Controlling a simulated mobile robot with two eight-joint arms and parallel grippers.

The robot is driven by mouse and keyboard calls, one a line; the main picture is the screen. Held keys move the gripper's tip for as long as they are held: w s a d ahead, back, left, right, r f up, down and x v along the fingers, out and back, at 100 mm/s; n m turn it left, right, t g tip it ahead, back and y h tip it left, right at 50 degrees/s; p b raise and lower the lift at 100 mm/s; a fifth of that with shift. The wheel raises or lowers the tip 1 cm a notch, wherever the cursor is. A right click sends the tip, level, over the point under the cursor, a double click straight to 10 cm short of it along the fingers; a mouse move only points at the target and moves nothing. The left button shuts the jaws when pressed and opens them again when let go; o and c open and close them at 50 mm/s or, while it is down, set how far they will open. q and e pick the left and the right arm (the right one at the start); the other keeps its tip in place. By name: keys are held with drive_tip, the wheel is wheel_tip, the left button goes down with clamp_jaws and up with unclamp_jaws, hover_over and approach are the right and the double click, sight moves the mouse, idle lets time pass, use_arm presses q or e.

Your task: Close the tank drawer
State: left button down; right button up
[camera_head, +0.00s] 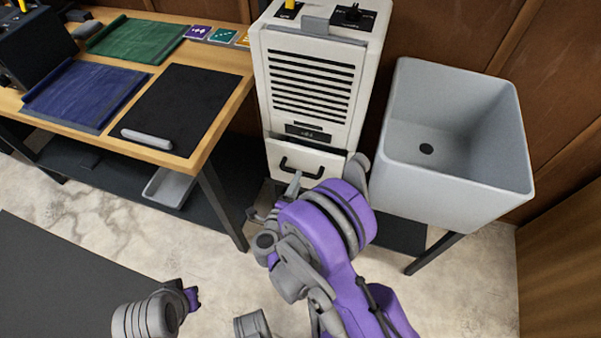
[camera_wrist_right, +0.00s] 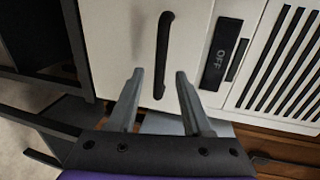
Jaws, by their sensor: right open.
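The tank drawer (camera_head: 300,166) is the white lower front of the white machine (camera_head: 311,80), with a black bar handle (camera_head: 301,170). A dark gap shows along its top edge in the head view, so it stands slightly out. My right gripper (camera_wrist_right: 159,74) is open in the right wrist view. Its two fingertips point at the drawer, one to each side of the lower part of the handle (camera_wrist_right: 164,55); I cannot tell whether they touch it. My right arm covers the drawer's lower right in the head view. My left gripper's fingers do not show.
A grey sink (camera_head: 455,130) stands close to the machine's right. A wooden workbench (camera_head: 225,85) with mats stands at the left, its dark leg (camera_head: 222,205) near the machine. A grey tray (camera_head: 168,188) lies on the bench's lower shelf. Pale floor (camera_head: 110,225) is clear in front.

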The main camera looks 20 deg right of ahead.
sight(285, 158)
drive_tip(key=x, duration=0.5)
clamp_jaws()
idle(1.4)
